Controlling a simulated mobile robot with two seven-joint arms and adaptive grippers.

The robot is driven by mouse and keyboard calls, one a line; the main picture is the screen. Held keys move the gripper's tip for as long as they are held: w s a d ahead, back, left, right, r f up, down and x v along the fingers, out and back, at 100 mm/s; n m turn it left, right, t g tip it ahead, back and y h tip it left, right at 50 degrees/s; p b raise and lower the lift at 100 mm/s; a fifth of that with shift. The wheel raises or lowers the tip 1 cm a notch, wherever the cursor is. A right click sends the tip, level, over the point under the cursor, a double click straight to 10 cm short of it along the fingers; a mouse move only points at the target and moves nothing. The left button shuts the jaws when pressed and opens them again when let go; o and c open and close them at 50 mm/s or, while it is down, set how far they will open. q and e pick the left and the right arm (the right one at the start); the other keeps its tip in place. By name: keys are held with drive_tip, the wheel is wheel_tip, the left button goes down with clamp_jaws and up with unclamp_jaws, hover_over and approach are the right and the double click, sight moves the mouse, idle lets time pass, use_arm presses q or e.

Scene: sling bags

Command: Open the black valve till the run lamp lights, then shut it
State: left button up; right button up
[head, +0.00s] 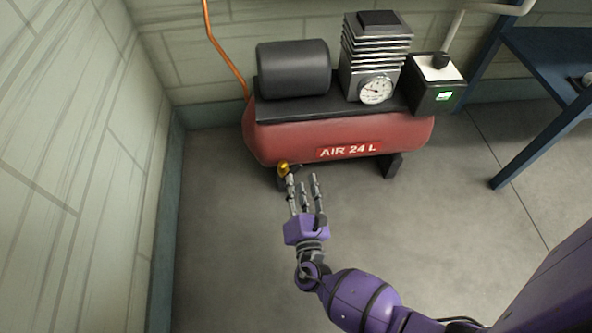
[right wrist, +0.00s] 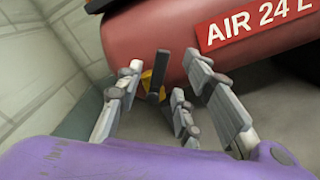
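The red air tank (head: 350,138), marked AIR 24 L, has a small brass valve (head: 283,169) low at its left end. In the right wrist view the valve's black handle (right wrist: 157,78) stands up in front of the yellow brass body (right wrist: 147,80). My right gripper (head: 304,181) is open, its fingers pointing at the valve. In the right wrist view the handle shows between the spread fingers (right wrist: 170,85); I cannot tell whether any finger touches it. A green light (head: 444,97) glows on the black box at the right of the compressor. My left gripper is not in view.
A black motor (head: 293,68) and a finned pump with a round gauge (head: 376,89) sit on the tank. A block wall (head: 80,150) rises close on the left. A blue bench (head: 545,55) stands at right. The floor (head: 230,255) in front is clear.

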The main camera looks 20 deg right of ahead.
sight(296, 170)
drive_tip(key=b+x, duration=0.1)
drive_tip(key=x, duration=0.2)
drive_tip(key=shift+w+d, duration=0.1)
drive_tip(key=shift+w, duration=0.2)
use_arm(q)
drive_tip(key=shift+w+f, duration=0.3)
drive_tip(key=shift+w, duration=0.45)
use_arm(e)
drive_tip(key=shift+w+d, duration=0.1)
drive_tip(key=shift+w, duration=0.2)
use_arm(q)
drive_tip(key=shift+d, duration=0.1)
use_arm(e)
clamp_jaws()
